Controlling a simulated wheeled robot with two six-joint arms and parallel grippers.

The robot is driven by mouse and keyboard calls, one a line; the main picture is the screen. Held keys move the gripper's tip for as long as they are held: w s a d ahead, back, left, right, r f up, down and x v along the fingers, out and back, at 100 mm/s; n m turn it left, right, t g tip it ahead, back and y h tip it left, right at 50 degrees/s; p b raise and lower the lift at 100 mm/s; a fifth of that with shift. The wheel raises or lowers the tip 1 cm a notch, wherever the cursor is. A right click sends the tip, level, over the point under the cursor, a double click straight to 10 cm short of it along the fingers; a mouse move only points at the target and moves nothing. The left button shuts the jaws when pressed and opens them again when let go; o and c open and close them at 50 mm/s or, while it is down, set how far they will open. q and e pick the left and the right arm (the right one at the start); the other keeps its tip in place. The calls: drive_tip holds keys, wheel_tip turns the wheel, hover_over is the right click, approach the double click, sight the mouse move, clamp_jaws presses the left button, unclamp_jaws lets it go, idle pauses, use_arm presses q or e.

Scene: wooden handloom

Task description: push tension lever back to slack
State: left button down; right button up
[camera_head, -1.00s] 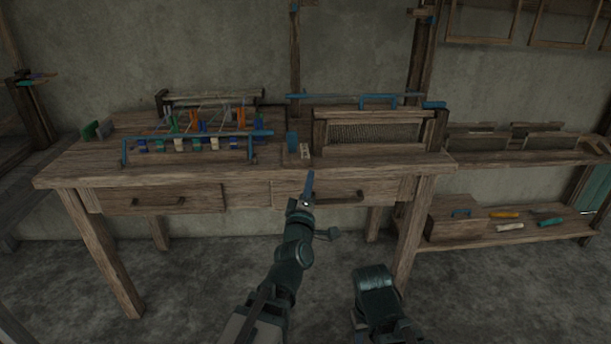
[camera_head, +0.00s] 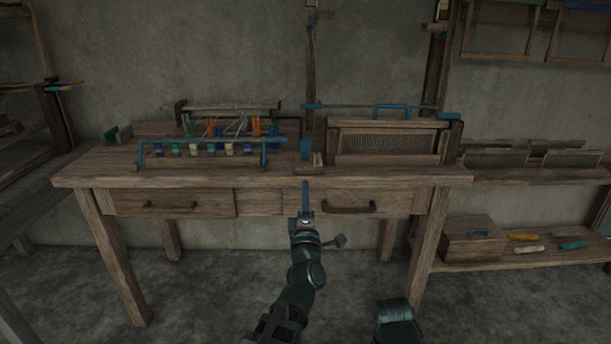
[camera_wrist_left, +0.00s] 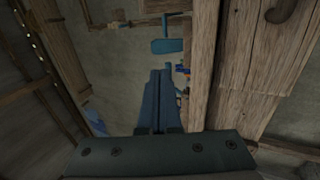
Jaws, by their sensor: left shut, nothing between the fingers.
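The tension lever appears to be the small blue-headed piece (camera_head: 306,146) at the middle of the loom bench, beside a small pale block. A blue paddle shape (camera_wrist_left: 167,46), likely the same lever, shows ahead of the fingers in the left wrist view. My left gripper (camera_head: 305,186) is shut and empty, its blue fingers pointing up at the bench's front edge, below the lever in the picture. In the wrist view its fingers (camera_wrist_left: 158,95) lie together and appear apart from the paddle. My right gripper is not in view.
The wooden bench (camera_head: 110,170) has a blue-barred rack with coloured pieces (camera_head: 215,145) at left and a framed reed (camera_head: 388,142) at right. A drawer handle (camera_head: 348,208) sits right of my left gripper. A side shelf (camera_head: 520,260) holds tools.

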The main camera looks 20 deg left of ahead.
sight(305, 146)
use_arm(q)
drive_tip(key=p+x, duration=0.4)
drive_tip(key=x, duration=0.8)
drive_tip(key=shift+w+a+r+p, duration=0.1)
drive_tip(key=shift+w+a+p, duration=0.05)
drive_tip(key=shift+w+p, duration=0.2)
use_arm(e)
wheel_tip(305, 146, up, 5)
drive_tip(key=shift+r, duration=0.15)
